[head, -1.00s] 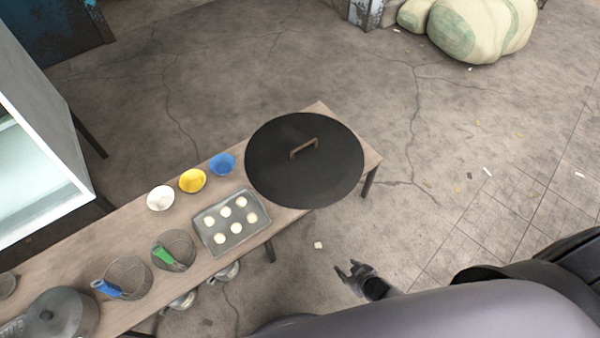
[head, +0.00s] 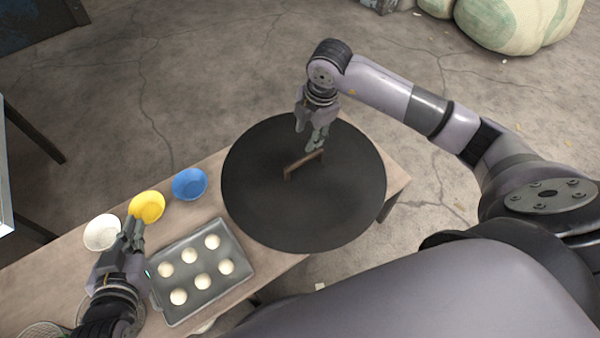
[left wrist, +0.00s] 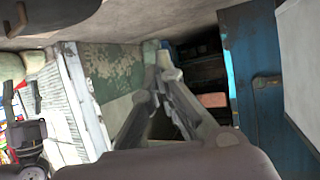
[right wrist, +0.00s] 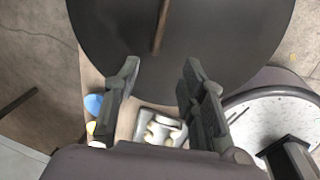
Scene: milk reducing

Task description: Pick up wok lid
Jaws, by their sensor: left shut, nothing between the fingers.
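The wok lid (head: 260,205) is a large black disc with a brown bar handle (head: 303,165), lying at the right end of the wooden table. My right gripper (head: 318,147) is above the far side of the lid, close to the handle. In the right wrist view my right gripper (right wrist: 158,75) has its fingers spread and empty, with the handle (right wrist: 160,28) ahead of the gap between them. My left gripper (head: 134,225) is shut and empty, over the table between the yellow bowl and the tray. The left wrist view shows its fingers (left wrist: 160,75) together, facing away from the table.
A metal tray (head: 240,287) with several white dough balls lies left of the lid. White (head: 102,232), yellow (head: 148,206) and blue (head: 189,184) bowls line the table's far edge (head: 212,160). A mesh strainer (head: 45,330) is partly visible at lower left.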

